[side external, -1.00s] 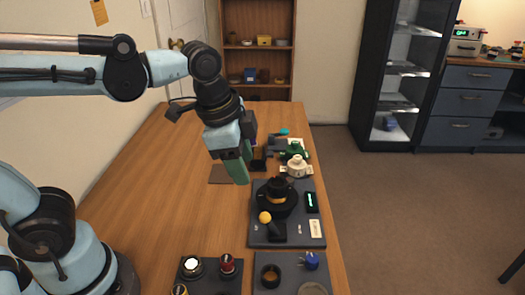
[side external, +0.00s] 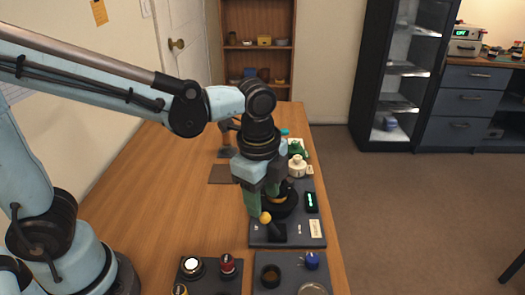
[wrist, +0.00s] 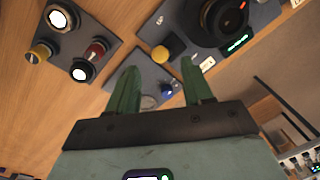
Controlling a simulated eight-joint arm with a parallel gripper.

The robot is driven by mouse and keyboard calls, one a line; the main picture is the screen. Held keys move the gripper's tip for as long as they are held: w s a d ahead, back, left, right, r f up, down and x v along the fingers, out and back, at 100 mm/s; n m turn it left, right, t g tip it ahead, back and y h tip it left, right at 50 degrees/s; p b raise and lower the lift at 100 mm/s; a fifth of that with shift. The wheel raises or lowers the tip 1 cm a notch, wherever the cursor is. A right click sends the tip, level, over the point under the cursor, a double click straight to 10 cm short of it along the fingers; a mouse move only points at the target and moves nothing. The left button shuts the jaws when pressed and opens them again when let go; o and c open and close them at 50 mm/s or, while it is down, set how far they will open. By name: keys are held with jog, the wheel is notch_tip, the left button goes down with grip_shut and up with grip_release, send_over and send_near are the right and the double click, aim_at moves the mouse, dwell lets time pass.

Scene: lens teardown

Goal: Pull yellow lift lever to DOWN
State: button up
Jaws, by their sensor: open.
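The yellow lift lever (side external: 265,217) ends in a yellow ball knob on a dark base plate (side external: 304,240). In the wrist view the knob (wrist: 163,53) appears just beyond and between my fingertips, near a small label that seems to read UP. My gripper (side external: 261,203) is open, with its green fingers pointing down close to the knob and nothing held. In the wrist view both fingers (wrist: 160,68) are spread apart. Whether a finger touches the knob cannot be told. The lever's arm is partly hidden.
A black round unit (side external: 284,205) stands on the same plate behind the lever, with a lit green display (side external: 311,201) to its right. Nearer are a panel with red and white knobs (side external: 228,264) and a tray with a blue part (side external: 312,261). The table's left side is clear.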

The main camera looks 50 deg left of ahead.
aim_at(264, 214)
jog(key=shift+w+f, duration=0.2)
jog(key=shift+f, duration=2.25)
jog(key=shift+c, duration=0.3)
grip_shut()
